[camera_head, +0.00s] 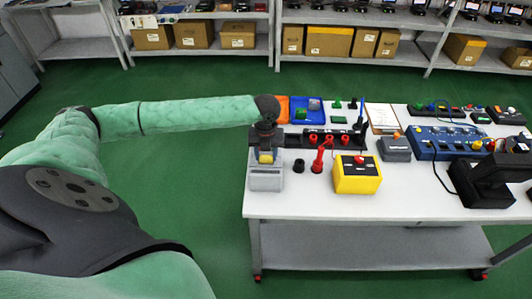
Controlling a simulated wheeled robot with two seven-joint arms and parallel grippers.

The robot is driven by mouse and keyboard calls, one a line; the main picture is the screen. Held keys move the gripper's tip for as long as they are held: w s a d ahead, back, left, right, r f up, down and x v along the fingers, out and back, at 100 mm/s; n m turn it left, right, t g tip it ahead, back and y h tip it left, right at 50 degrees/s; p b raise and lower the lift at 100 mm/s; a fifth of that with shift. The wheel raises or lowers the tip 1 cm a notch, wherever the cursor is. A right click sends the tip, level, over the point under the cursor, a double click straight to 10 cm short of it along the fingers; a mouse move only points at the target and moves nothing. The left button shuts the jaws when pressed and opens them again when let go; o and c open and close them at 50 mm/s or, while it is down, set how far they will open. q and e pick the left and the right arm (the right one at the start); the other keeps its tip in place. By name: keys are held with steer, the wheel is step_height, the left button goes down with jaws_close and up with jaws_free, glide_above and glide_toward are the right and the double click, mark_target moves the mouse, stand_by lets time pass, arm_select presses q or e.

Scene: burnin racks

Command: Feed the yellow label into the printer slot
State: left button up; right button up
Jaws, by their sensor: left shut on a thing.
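My left gripper (266,148) reaches in from the left and points down over the left end of the white table. It is shut on the yellow label (266,157), which shows as a small yellow patch at the fingertips. Directly below is a light grey box, which looks like the printer (265,180). The label is at the top of the printer; I cannot tell whether it is in the slot or just above it, as the gripper hides the slot. My right gripper is not in view.
Behind is a dark rack with red parts (340,139). A blue panel (430,149) and black device (482,185) are at right. The front table strip (340,206) is clear.

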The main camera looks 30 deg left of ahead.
arm_select(q)
steer(key=shift+f, duration=0.45)
steer(key=o, duration=1)
steer(key=shift+o, duration=0.2)
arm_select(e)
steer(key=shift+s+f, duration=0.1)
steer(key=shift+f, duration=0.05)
arm_select(q)
steer(key=shift+r+b, duration=0.45)
steer(key=shift+r, duration=0.2)
step_height(320, 180, up, 5)
steer(key=shift+r+b, duration=0.1)
steer(key=shift+b, duration=0.85)
steer(key=shift+r, duration=0.65)
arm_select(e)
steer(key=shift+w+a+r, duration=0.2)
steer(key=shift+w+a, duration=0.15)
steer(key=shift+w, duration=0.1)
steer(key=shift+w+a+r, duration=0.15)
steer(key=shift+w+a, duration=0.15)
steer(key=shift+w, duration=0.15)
arm_select(q)
steer(key=shift+d, duration=0.1)
